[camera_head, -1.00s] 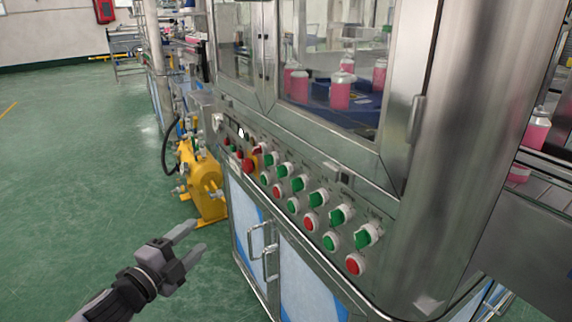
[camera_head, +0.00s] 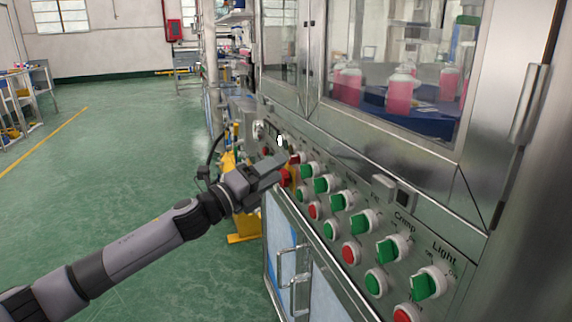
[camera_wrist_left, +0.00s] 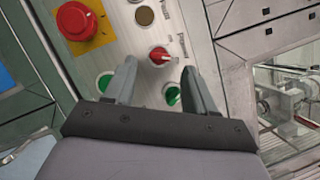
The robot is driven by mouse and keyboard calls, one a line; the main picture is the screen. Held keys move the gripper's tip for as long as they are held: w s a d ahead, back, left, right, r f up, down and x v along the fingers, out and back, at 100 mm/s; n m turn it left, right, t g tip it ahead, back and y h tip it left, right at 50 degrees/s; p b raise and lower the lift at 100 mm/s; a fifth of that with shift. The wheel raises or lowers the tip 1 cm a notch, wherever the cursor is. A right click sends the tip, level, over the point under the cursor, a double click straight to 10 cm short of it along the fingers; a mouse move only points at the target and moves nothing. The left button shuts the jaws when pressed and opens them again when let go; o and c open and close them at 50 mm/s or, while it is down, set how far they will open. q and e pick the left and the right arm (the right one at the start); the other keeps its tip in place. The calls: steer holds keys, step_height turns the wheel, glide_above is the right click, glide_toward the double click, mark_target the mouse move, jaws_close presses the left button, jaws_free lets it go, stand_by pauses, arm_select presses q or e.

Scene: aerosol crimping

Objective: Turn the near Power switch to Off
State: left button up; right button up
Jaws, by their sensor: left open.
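My left gripper (camera_head: 280,160) is open at the panel. In the left wrist view its two fingertips (camera_wrist_left: 159,67) are on either side of the switch, with gaps to it. Whether the tips reach its depth I cannot tell. My right gripper is not in view.
A red emergency button (camera_wrist_left: 77,20) on a yellow plate is left of the switch in the left wrist view. Green switches (camera_head: 429,283) and round buttons (camera_head: 351,253) line the panel. Cabinet handles (camera_head: 290,268) stick out below. The green floor (camera_head: 110,150) is clear.

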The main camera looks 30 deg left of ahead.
mark_target(290, 161)
arm_select(q)
steer(key=shift+x, duration=1.85)
jaws_close()
